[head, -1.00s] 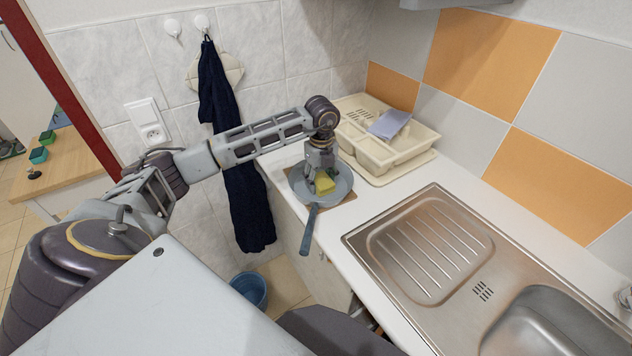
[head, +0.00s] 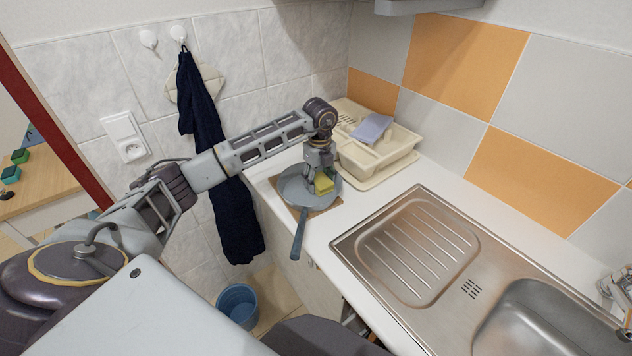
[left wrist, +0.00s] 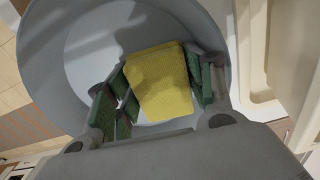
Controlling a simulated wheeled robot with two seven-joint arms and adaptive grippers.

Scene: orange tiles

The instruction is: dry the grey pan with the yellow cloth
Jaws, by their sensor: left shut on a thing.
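The grey pan (head: 293,187) sits on a brown mat (head: 326,211) on the white counter, its handle pointing toward the front edge. The yellow cloth (head: 324,183) is a small folded piece in my left gripper (head: 317,177), low over the right part of the pan. In the left wrist view the cloth (left wrist: 160,82) lies between the green-padded fingers of the left gripper (left wrist: 158,95), with the pan (left wrist: 85,50) right behind it. I cannot tell if the cloth touches the pan surface.
A cream dish rack (head: 380,152) with a bluish-grey item stands just behind the pan. A steel sink with drainboard (head: 418,245) lies to the right. A dark towel (head: 215,150) hangs on the wall. A blue bucket (head: 238,303) stands on the floor.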

